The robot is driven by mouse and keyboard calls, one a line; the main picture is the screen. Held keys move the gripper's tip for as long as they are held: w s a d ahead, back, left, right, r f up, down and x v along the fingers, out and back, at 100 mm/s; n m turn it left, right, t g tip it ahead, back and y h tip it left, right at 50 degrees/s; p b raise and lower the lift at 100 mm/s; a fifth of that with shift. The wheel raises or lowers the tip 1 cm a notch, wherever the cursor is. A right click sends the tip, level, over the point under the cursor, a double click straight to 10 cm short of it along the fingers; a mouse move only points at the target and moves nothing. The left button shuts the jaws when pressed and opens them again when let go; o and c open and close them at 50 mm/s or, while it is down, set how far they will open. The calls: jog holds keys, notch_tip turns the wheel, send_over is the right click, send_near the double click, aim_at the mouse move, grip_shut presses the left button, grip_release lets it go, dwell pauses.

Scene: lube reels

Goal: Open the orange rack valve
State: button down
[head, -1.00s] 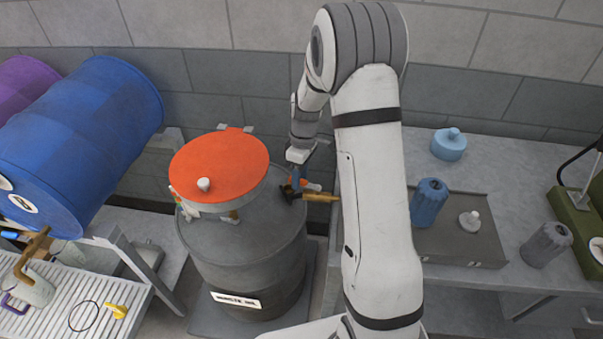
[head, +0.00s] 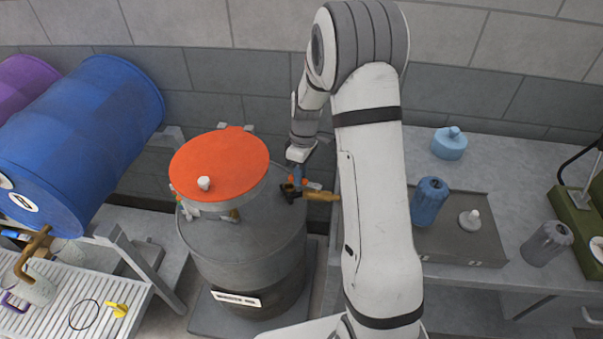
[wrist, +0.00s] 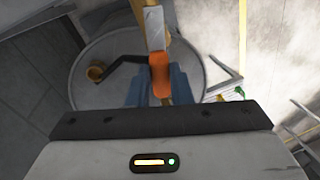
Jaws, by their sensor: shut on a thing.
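The orange valve handle (head: 313,186) shows in the head view at the right side of the grey drum, beside a brass-coloured pipe (head: 322,196) and a black fitting (head: 290,192). My gripper (head: 298,174) reaches down to it from above. In the wrist view, the orange handle (wrist: 159,74) lies between the blue fingers of my gripper (wrist: 158,88), which are shut on it. The brass-coloured pipe (wrist: 171,22) runs beyond it there, and a black bent pipe (wrist: 122,66) leads left. My fingers partly hide the handle.
The grey drum (head: 250,270) with a round orange top (head: 220,165) stands just left of my gripper. A blue drum (head: 85,150) lies on a rack farther left. At right, a grey bench (head: 480,165) holds bottles and a tray.

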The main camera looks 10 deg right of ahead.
jog(key=shift+s+a+f+n+b, duration=0.2)
jog(key=shift+s+a+n+b, duration=0.1)
jog(key=shift+n+b, duration=0.55)
jog(key=shift+s+a+r+n, duration=0.1)
jog(key=shift+s+r+n, duration=0.15)
jog(key=shift+n, duration=0.4)
jog(key=c, duration=1.3)
grip_release()
jog(key=r, duration=0.2)
jog(key=w+r+b, duration=0.1)
jog(key=r, duration=0.4)
jog(key=shift+w+d+r+b, duration=0.15)
jog(key=shift+d+r+b, duration=0.15)
jog(key=shift+b, duration=0.05)
